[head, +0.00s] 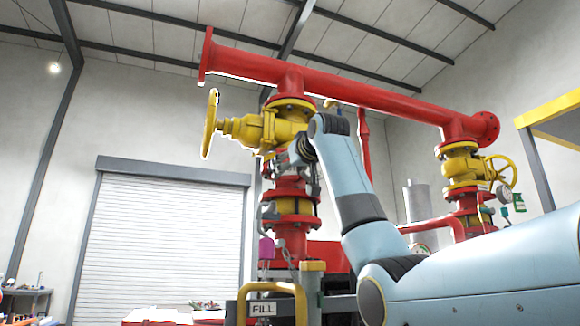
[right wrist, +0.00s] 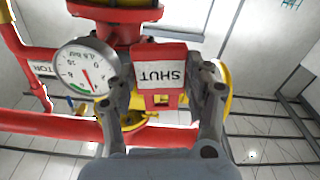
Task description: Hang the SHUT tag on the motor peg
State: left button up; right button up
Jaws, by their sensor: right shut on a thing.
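The SHUT tag (right wrist: 158,73) is red with a white label, and its lettering appears upside down in the right wrist view. My right gripper (right wrist: 162,88) is shut on it, one finger at each side. In the head view my right gripper (head: 303,150) is in front of the pipework just below the yellow valve (head: 275,125); the tag cannot be made out there. A white label ending in "TOR" (right wrist: 44,69) shows behind the gauge at the left of the right wrist view. I cannot make out the motor peg. My left gripper is not in view.
A dial gauge (right wrist: 86,66) and red pipes (right wrist: 60,124) are close behind the tag. In the head view a yellow handwheel (head: 210,124), a magenta padlock-like thing (head: 266,248) and a FILL sign (head: 263,309) stand left of my arm. A second yellow valve (head: 462,168) is at right.

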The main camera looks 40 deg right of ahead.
dwell(0.4)
jog(key=p+x, duration=0.3)
jog(key=shift+w+f, duration=0.15)
jog(key=shift+w, duration=0.15)
dwell(0.4)
jog(key=shift+w+d+f, duration=0.1)
jog(key=shift+f, duration=0.25)
dwell(0.6)
jog(key=o, duration=1.2)
